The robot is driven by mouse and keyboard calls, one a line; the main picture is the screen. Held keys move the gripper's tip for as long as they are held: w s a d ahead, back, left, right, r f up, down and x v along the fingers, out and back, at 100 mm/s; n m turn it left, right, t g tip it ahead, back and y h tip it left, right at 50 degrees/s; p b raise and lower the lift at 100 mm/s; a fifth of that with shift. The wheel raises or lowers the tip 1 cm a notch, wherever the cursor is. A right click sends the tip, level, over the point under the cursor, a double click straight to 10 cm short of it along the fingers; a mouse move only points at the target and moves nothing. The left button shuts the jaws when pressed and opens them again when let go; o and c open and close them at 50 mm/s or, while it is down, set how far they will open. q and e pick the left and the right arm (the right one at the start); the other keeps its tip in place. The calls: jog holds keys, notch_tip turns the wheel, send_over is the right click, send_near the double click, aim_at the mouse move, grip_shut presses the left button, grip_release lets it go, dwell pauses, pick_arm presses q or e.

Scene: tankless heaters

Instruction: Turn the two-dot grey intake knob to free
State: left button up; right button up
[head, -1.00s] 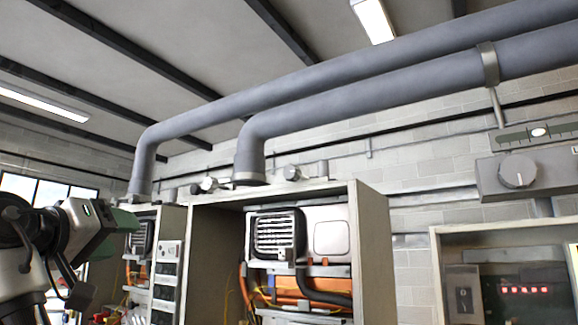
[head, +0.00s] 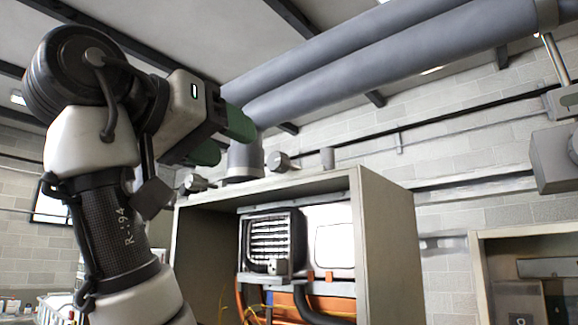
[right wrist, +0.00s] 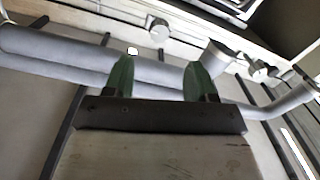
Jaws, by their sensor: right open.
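Two small grey round knobs sit on top of the open cabinet in the head view: one (head: 280,162) right of the pipe's foot, one (head: 195,183) left of it. Two round knobs also show in the right wrist view, one (right wrist: 158,28) beyond the fingertips and one (right wrist: 260,70) to the right. I cannot make out dots on any of them, so I cannot tell which is the two-dot one. My right gripper (head: 215,138), with green fingers, is raised up left of the pipe. In the right wrist view its fingers (right wrist: 160,78) are apart and empty. My left gripper is not in view.
Thick grey pipes (head: 380,68) run overhead and one comes down onto the cabinet top. The cabinet (head: 393,240) holds a heater unit (head: 275,240). A grey wall box (head: 553,160) is cut off at the right edge, above another cabinet (head: 480,262).

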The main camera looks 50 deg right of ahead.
aim_at(274, 160)
jog(key=d+p, duration=0.1)
jog(key=d, duration=0.2)
jog(key=w+d+p, duration=0.1)
jog(key=d, duration=0.2)
jog(key=d+p, duration=0.1)
jog(key=d, duration=0.2)
jog(key=shift+w+r+p, duration=0.15)
jog(key=shift+p, duration=0.2)
jog(key=shift+d, duration=0.4)
jog(key=shift+a, duration=0.2)
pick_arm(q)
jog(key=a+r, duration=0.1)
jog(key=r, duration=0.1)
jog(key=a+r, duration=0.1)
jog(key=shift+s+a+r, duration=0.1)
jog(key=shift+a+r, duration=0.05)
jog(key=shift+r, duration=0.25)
pick_arm(e)
jog(key=shift+d, duration=0.1)
jog(key=c, duration=0.9)
